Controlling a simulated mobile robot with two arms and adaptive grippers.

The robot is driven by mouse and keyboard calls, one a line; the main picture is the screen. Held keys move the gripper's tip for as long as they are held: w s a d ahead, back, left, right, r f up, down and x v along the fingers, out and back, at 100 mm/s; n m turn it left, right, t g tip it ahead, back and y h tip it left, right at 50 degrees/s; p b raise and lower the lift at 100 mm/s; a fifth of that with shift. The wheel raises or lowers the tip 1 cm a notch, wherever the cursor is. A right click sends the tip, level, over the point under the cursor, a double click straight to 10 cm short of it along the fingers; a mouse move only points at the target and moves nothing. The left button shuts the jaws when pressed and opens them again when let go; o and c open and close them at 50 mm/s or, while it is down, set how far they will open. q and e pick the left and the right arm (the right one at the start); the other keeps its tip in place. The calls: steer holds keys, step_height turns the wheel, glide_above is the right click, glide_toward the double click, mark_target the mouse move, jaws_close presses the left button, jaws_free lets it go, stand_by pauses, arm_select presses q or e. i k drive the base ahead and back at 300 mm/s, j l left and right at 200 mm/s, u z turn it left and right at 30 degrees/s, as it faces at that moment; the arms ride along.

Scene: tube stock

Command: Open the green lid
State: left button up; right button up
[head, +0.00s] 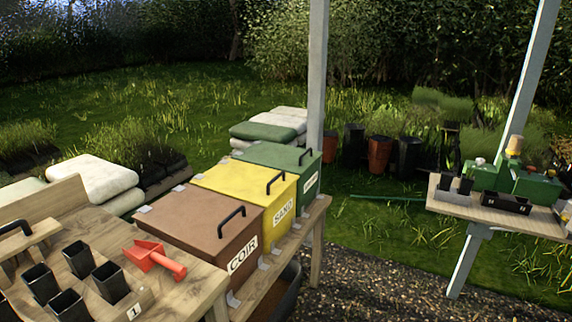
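A green bin with a closed green lid (268,154) stands at the far end of a wooden bench, beyond the yellow and brown bins. The lid has a dark bar handle (305,156) near its right edge. A pale label sits on the bin's front, too small to read for sure. Neither of my grippers shows in the head view.
A yellow bin (245,179) marked SAND and a brown bin (200,219) marked COIR, both closed, stand nearer on the bench. A red scoop (153,257) and black pots (78,259) lie in front. A post (317,80) rises just behind the green bin.

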mark_target(296, 160)
steer(key=i+u, duration=0.2)
steer(key=u, duration=0.2)
steer(key=i+l+u, duration=0.15)
steer(key=u, duration=0.2)
steer(key=i+l+u, duration=0.2)
steer(key=l+u, duration=0.15)
steer(key=i+l+u, duration=0.1)
steer(key=l+u, duration=0.2)
steer(key=l, duration=0.15)
steer(key=l+u, duration=0.35)
steer(key=i+l, duration=0.05)
steer(key=l, duration=0.05)
